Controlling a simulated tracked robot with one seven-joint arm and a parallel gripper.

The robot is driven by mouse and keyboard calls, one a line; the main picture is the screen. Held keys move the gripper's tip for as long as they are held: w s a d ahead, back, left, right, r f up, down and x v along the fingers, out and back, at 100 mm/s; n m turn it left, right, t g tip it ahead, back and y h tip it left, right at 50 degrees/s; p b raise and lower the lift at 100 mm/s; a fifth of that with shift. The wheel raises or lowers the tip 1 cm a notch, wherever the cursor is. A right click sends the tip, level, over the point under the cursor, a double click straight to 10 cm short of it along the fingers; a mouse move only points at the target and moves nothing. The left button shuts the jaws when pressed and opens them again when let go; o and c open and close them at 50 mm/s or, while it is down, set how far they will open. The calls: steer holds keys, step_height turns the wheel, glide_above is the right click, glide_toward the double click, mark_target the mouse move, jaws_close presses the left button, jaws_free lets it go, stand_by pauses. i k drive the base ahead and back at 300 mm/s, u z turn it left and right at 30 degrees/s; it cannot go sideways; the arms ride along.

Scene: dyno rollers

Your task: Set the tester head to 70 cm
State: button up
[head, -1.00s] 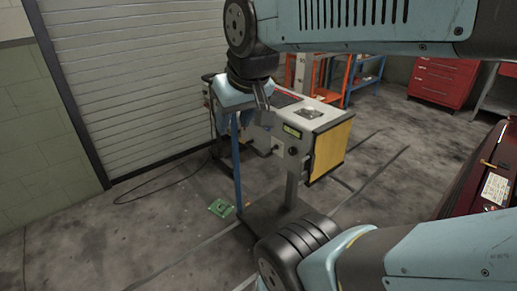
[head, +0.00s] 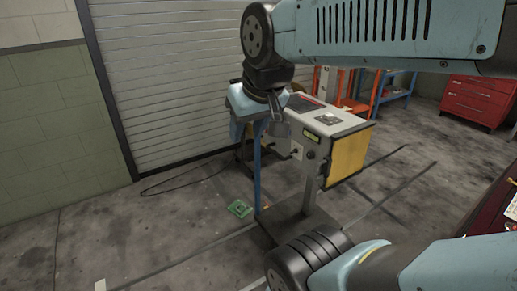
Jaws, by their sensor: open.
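The tester head is a grey box with a yellow side panel (head: 347,157), seen in the head view right of the centre. It is carried on a grey upright column (head: 308,182) over a dark floor base (head: 297,222). A small yellow-green display (head: 318,135) is on its front, with a dark round knob below it. My gripper (head: 279,128) points down, open, just left of the tester head in the picture. Its fingertips are small and partly unclear, and I cannot tell whether they touch anything. No height reading is legible.
A blue pole (head: 257,175) stands left of the column. A green object (head: 239,208) lies on the floor near it. A roller shutter (head: 165,90) is behind at left, a red cabinet (head: 480,98) at back right. Floor at front left is largely clear.

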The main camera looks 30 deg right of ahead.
mark_target(307, 121)
steer(key=i, duration=0.85)
steer(key=z, duration=0.05)
